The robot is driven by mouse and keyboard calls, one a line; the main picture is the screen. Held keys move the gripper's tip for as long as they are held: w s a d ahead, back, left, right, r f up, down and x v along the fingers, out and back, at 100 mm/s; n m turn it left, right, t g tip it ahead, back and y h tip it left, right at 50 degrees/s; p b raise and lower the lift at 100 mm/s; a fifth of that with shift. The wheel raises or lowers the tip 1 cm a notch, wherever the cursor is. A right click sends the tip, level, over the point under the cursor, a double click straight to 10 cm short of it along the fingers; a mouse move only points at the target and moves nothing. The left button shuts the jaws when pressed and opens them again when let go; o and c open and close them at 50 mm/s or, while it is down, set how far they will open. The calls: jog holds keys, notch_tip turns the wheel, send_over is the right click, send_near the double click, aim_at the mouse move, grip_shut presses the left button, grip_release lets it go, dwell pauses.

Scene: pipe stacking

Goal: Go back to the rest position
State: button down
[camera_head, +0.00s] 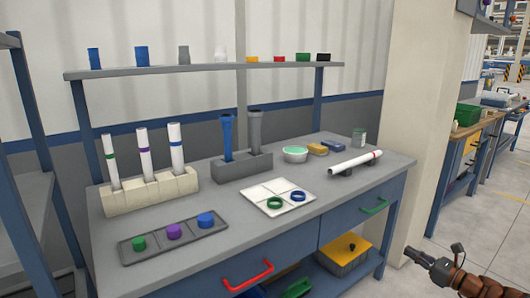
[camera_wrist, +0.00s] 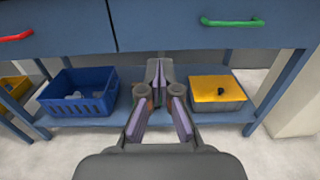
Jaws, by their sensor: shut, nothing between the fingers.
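My gripper (camera_head: 420,258) is at the lower right in the head view, to the right of the workbench (camera_head: 95,215) and apart from it. In the wrist view my gripper (camera_wrist: 160,72) points towards the bench's lower part, its fingertips together and empty. White pipes with a green (camera_head: 112,160), a purple (camera_head: 145,155) and a blue band (camera_head: 177,150) stand in a beige holder (camera_head: 150,197). A white pipe with a red band (camera_head: 355,163) lies on dark supports at the bench's right.
The bench's lower shelf holds a blue crate (camera_wrist: 83,100) and a yellow-lidded box (camera_wrist: 216,90). Drawers have a red handle (camera_wrist: 16,36) and a green handle (camera_wrist: 232,22). A beige pillar (camera_head: 425,110) stands right of the bench. Floor (camera_head: 480,220) is open at right.

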jog(key=s+a+r+n+g+y, duration=0.25)
jog(key=a+r+n+g, duration=0.2)
jog(key=a, duration=0.75)
jog(key=s+a+r+n+g+y, duration=0.1)
jog(key=a+r+n+g+y, duration=0.35)
jog(key=a, duration=0.65)
jog(key=s+a+r+n+g+h, duration=0.25)
jog(key=s+a+n, duration=0.25)
jog(key=s+a, duration=0.25)
jog(key=s+a+r+n+g+h, duration=0.2)
jog(key=s+a+n+g, duration=0.25)
jog(key=s+a, duration=0.3)
jog(key=s+a+f+n+g+h, duration=0.1)
jog(key=s+f+n+h, duration=0.15)
jog(key=s, duration=0.55)
jog(key=s+f+n+g+h, duration=0.1)
jog(key=s+n+h, duration=0.3)
jog(key=s, duration=0.3)
jog(key=s+d+f+n+h, duration=0.4)
jog(key=s+d+h, duration=0.2)
jog(key=s+d, duration=0.55)
notch_tip(320, 180, up, 24)
jog(key=s+t+p, duration=0.1)
jog(key=s+p, duration=0.1)
jog(key=p, duration=2)
jog(key=shift+s+a+f, duration=0.2)
jog(key=shift+a+f, duration=0.05)
jog(key=shift+a, duration=0.1)
jog(key=shift+a, duration=0.1)
